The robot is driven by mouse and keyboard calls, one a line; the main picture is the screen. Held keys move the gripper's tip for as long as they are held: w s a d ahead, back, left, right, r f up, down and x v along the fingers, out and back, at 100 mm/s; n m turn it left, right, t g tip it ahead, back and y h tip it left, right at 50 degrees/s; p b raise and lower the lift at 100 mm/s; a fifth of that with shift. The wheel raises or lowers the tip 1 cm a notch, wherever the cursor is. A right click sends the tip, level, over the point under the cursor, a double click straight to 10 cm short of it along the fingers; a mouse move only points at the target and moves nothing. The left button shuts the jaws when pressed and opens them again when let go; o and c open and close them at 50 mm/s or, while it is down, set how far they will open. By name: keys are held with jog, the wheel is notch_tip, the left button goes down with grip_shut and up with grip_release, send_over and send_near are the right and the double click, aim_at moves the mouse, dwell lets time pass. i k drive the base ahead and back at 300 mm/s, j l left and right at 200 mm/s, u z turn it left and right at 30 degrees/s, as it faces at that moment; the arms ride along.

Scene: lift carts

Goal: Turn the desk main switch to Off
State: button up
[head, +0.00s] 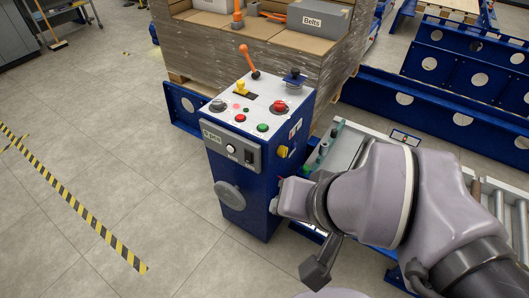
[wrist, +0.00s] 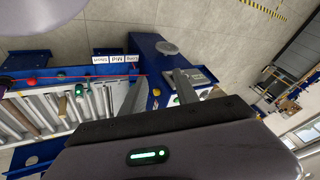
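The control desk (head: 255,195) is a blue pedestal with a pale sloping top of buttons and levers. A yellow rotary switch (head: 283,151) sits on its right side, apparently the main switch; its setting is too small to read. In the wrist view a small yellow part (wrist: 157,91) shows between my fingers, probably this switch. My gripper (wrist: 161,78) is open, its two fingers apart, with the blue desk between and beyond them. I see nothing held, and I cannot tell whether a finger touches the desk. In the head view my arm hides the fingertips.
The desk front has a grey panel (head: 231,148) with a white knob and a round grey disc (head: 229,195). An orange lever (head: 249,58) rises from the top. A roller conveyor (wrist: 35,110) lies beside the desk. Wrapped pallet boxes (head: 230,50) stand behind.

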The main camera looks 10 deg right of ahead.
aim_at(279, 105)
jog(key=i+l, duration=0.85)
jog(key=i, duration=0.25)
